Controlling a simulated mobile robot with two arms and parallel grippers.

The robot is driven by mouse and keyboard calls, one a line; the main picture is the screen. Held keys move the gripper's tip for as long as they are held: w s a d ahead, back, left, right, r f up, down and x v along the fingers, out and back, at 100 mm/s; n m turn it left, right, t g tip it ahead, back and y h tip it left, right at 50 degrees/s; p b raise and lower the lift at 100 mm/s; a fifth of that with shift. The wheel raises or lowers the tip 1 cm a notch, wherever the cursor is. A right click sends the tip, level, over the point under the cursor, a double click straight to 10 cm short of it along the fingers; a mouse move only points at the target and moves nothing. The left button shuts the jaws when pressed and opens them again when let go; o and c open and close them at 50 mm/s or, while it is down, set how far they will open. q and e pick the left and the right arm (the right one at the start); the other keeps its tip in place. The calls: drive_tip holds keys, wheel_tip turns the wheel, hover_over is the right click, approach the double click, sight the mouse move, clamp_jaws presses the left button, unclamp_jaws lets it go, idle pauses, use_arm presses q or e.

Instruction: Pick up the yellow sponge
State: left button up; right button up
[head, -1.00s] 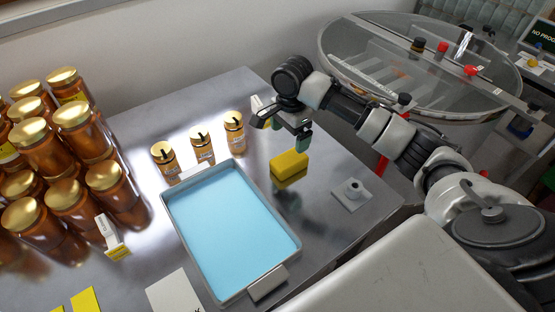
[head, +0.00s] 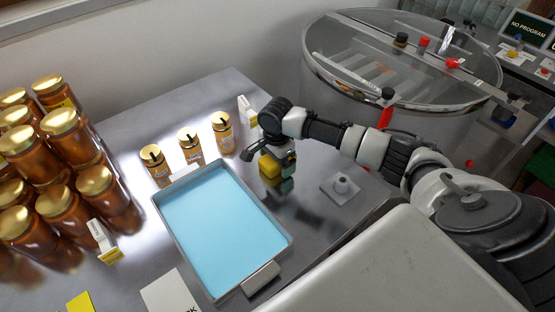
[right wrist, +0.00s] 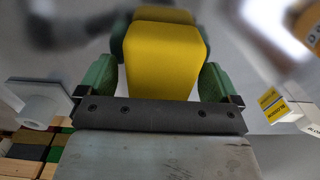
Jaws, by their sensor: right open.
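The yellow sponge (head: 270,166) stands on the steel table, to the right of the blue-lined tray, partly hidden by my right gripper in the head view. My right gripper (head: 282,160) is low over the table at the sponge. In the right wrist view the sponge (right wrist: 165,58) fills the space between the two green fingers (right wrist: 158,82). The right gripper is open, with one finger on each side of the sponge; I cannot tell whether either finger touches it. My left gripper is not in view.
The blue-lined tray (head: 286,245) and several small gold-lidded jars (head: 190,145) are left of the sponge. A small grey block with a knob (head: 342,187) stands to the right. Large stacked jars (head: 64,205) fill the left. A round tank (head: 318,85) is behind.

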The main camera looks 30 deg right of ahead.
drive_tip(key=shift+c, duration=1.5)
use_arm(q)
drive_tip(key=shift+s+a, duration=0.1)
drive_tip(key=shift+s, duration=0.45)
use_arm(e)
drive_tip(key=c, duration=0.8)
drive_tip(key=shift+o, duration=0.2)
drive_tip(key=shift+r, duration=0.5)
wheel_tip(320, 180, up, 3)
drive_tip(key=shift+f, duration=0.2)
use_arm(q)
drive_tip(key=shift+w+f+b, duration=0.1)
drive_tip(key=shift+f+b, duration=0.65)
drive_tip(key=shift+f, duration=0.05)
use_arm(e)
drive_tip(key=s+d+r, duration=0.7)
drive_tip(key=s+d, duration=0.1)
drive_tip(key=shift+s+d+r, duration=0.15)
drive_tip(key=shift+r, duration=0.1)
